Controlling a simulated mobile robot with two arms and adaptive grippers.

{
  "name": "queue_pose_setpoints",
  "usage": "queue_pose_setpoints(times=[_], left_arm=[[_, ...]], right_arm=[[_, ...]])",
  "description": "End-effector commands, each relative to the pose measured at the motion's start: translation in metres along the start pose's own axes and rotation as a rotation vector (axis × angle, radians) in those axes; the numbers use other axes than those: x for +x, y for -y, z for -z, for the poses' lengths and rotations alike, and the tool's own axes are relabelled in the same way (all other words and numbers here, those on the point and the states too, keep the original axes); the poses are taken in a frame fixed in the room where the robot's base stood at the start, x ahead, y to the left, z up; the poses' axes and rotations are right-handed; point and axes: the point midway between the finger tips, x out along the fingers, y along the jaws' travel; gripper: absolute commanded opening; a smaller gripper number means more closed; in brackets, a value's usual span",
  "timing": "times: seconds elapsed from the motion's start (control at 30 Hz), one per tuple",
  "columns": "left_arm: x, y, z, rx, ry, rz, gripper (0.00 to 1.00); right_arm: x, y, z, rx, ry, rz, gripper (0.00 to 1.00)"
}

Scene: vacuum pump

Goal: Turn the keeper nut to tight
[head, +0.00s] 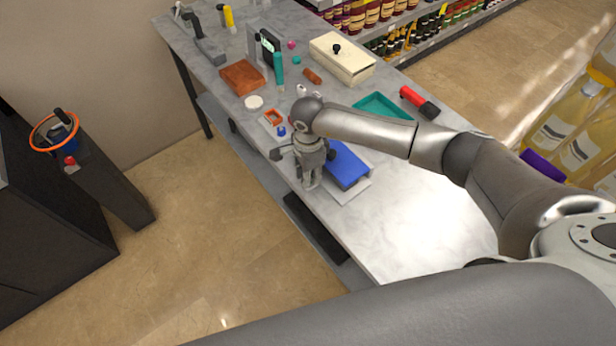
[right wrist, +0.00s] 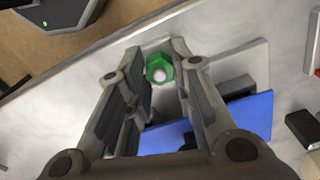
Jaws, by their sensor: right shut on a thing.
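The keeper nut is a green hex nut (right wrist: 159,68) with a pale round centre, seen in the right wrist view between my right fingertips. The blue pump body (head: 346,166) sits on a pale base plate (head: 350,191) near the table's front edge; the blue part also shows in the right wrist view (right wrist: 248,116). My right gripper (head: 311,184) points down at the left side of the pump, with its fingers (right wrist: 158,55) on either side of the nut, shut on it. In the head view the nut is hidden behind the gripper. My left gripper is not in view.
The grey table (head: 425,225) is clear to the right of the pump. A teal tray (head: 384,106), a red-and-black tool (head: 419,102), a cream box (head: 342,58) and a brown block (head: 243,77) stand farther back. Small orange and blue parts lie just behind the gripper.

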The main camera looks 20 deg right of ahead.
Motion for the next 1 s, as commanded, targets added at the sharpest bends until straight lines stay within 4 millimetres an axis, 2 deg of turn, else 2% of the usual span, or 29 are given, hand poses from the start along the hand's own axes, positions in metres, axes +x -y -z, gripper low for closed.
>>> queue_pose_setpoints(times=[0.03, 0.2, 1.0], left_arm=[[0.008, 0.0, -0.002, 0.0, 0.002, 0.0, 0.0], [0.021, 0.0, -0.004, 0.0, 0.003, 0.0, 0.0], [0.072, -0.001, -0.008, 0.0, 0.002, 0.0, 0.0]], right_arm=[[0.004, 0.001, 0.002, 0.045, -0.003, 0.002, 0.0], [0.004, 0.001, 0.002, 0.207, -0.003, 0.002, 0.0], [0.003, -0.001, 0.001, 0.967, -0.003, 0.002, 0.0]])
